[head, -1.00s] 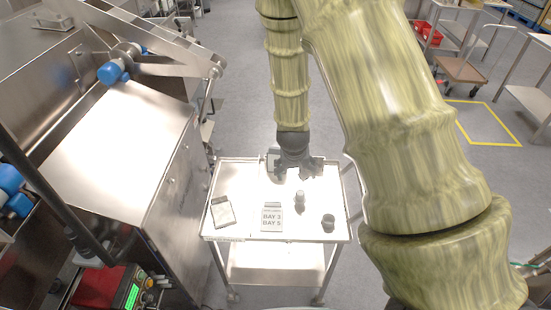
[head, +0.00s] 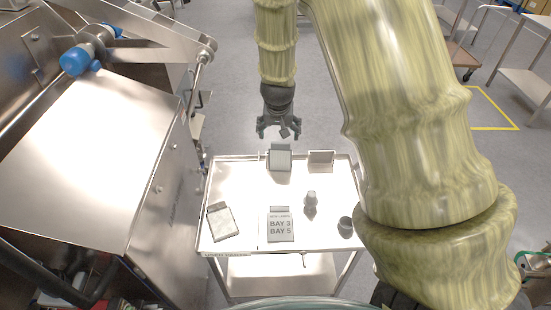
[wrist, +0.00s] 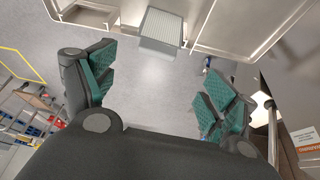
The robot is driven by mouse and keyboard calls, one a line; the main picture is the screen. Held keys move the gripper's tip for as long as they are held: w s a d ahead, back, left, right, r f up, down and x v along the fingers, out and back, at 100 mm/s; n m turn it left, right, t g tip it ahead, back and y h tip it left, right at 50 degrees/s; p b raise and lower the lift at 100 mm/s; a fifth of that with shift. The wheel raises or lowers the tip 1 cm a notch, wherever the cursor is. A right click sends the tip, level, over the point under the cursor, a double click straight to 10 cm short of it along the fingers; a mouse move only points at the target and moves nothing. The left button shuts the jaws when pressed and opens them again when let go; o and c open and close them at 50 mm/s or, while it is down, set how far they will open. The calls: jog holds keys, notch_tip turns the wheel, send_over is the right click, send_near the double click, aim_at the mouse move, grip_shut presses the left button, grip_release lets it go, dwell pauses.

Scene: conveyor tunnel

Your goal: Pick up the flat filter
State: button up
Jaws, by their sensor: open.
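A grey panel with a finely ridged face (head: 280,159), which looks like the flat filter, stands at the back edge of the steel cart top (head: 248,200). Its ridged face also shows at the top of the wrist view (wrist: 161,27). A second flat, framed panel (head: 222,222) lies turned at the cart's left; I cannot tell for sure which is the filter. My gripper (head: 279,133) is open and empty, above and just beyond the back edge in the head view. In the wrist view its spread fingers (wrist: 157,90) have bare floor between them, apart from the ridged panel.
A sign reading BAY 3, BAY 5 (head: 281,228), a small bottle-like item (head: 310,204), a dark cup (head: 346,227) and another upright piece (head: 321,158) share the cart. A steel machine (head: 150,190) stands close on the left. The floor behind the cart is clear.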

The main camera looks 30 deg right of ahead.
aim_at(280, 145)
jog(key=p+x, duration=0.1)
jog(key=x, duration=0.3)
jog(key=shift+d+f, duration=0.15)
jog(key=shift+f, duration=0.05)
jog(key=shift+d+f+p, duration=0.1)
jog(key=shift+f+p, duration=0.2)
jog(key=shift+f, duration=0.15)
jog(key=shift+p+x, duration=1.05)
jog(key=shift+x, duration=0.4)
jog(key=shift+p+x, duration=0.35)
jog(key=shift+x, duration=0.85)
jog(key=shift+w, duration=0.1)
